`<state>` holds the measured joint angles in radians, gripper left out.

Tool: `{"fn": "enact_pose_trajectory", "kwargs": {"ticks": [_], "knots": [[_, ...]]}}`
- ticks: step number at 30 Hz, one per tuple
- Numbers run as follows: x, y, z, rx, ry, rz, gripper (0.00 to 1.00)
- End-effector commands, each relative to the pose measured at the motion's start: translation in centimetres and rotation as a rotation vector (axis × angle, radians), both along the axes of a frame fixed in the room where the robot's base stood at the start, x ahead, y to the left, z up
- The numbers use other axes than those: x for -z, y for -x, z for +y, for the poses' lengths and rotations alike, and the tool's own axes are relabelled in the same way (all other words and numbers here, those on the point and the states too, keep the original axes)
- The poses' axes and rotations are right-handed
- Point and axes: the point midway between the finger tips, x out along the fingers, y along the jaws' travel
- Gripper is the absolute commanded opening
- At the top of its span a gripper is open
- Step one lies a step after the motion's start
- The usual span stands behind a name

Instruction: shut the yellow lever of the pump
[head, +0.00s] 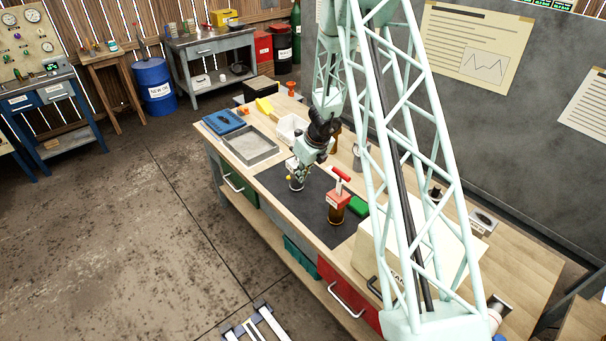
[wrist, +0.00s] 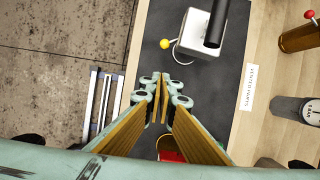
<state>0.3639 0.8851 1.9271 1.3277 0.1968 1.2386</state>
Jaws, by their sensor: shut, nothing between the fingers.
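The pump shows in the wrist view as a pale block (wrist: 190,48) with a thick black cylinder (wrist: 216,25) rising from it. Its yellow lever ends in a yellow ball (wrist: 164,44) sticking out on the block's left side. In the head view, the yellow ball (head: 288,178) shows beside my gripper (head: 296,178), which hides most of the pump. In the wrist view, my gripper (wrist: 161,80) is shut and empty, its tips just below the ball in the picture. I cannot tell whether they touch the lever.
The pump stands on a dark mat (head: 318,229) on the wooden bench. A red device with a T-handle (head: 338,200) and a green block (head: 357,206) are to the right. A grey tray (head: 231,149) lies to the left. The mat's front part is clear.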

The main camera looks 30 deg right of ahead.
Motion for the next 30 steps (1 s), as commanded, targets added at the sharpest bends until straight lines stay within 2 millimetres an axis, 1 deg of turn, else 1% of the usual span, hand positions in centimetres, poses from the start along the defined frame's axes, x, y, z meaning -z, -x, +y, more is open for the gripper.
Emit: {"fn": "enact_pose_trajectory", "kwargs": {"ticks": [1,3,11,25,30], "knots": [[0.7,-0.2,0.0,0.002,-0.001,0.000,0.00],[1.5,-0.5,0.1,0.000,0.000,0.000,0.00],[3.9,-1.3,0.3,0.001,0.001,0.000,0.00],[3.9,-4.1,1.0,0.000,0.001,0.000,0.00],[4.0,-4.8,1.2,0.000,0.001,0.000,0.00]]}}
